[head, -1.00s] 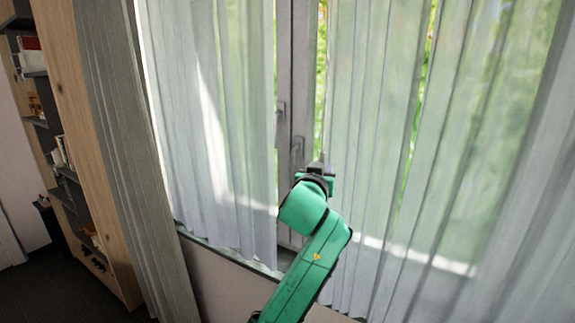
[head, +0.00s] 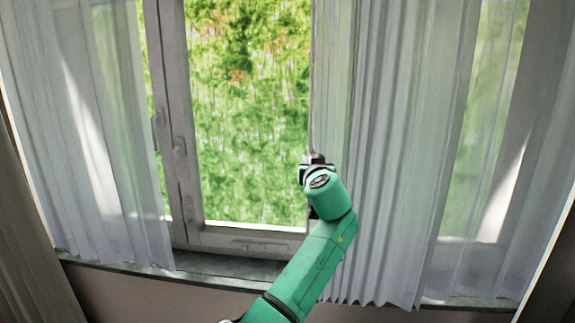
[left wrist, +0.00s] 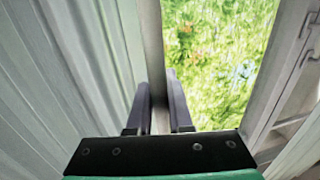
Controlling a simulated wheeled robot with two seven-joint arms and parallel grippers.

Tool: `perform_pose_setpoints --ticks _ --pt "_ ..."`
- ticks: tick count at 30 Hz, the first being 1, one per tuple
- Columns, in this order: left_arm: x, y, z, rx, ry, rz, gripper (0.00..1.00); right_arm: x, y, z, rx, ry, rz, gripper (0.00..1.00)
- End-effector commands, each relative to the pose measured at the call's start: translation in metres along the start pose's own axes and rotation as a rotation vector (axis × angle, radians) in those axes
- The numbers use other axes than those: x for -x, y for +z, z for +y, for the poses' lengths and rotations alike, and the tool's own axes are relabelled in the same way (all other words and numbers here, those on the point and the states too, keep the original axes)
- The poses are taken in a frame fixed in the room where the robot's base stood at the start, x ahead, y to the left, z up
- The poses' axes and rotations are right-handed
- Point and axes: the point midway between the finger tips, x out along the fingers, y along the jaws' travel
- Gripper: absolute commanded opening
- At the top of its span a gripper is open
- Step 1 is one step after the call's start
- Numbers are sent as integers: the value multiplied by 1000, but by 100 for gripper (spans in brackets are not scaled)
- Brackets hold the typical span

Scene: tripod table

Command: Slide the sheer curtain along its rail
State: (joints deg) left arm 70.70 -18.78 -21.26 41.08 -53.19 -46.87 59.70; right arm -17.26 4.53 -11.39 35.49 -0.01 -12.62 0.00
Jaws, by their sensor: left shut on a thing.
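The right sheer curtain (head: 405,130) hangs in gathered folds over the right part of the window. Its left edge is at my left gripper (head: 317,160), near mid-height of the view. In the left wrist view, the two dark fingers of my left gripper (left wrist: 161,108) are shut on the edge strip of the curtain (left wrist: 152,45), with folds to the left and bare glass to the right. The left sheer curtain (head: 85,150) hangs apart at the left. The rail is out of view above. My right gripper is not in view.
The uncovered window pane (head: 250,110) shows green foliage. A window handle (head: 180,147) sits on the frame left of it. A stone sill (head: 215,268) runs below. A heavier drape (head: 30,235) hangs at the lower left.

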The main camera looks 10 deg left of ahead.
Motion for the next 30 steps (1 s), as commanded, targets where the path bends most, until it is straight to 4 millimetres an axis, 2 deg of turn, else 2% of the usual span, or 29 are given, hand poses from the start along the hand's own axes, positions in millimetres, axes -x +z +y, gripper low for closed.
perform_pose_setpoints --ticks 3,6,18,19,21,30 --pt "3 -3 15 0 2 5 0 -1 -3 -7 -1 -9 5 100" --pt "4 -3 21 0 2 5 0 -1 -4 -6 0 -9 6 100" --pt "5 -3 24 2 0 5 0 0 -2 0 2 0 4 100" --pt "5 -3 24 2 0 5 26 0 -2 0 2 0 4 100" --pt "4 -3 23 2 0 4 48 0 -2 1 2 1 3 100" --pt "5 -1 23 2 -1 1 48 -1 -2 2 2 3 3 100"
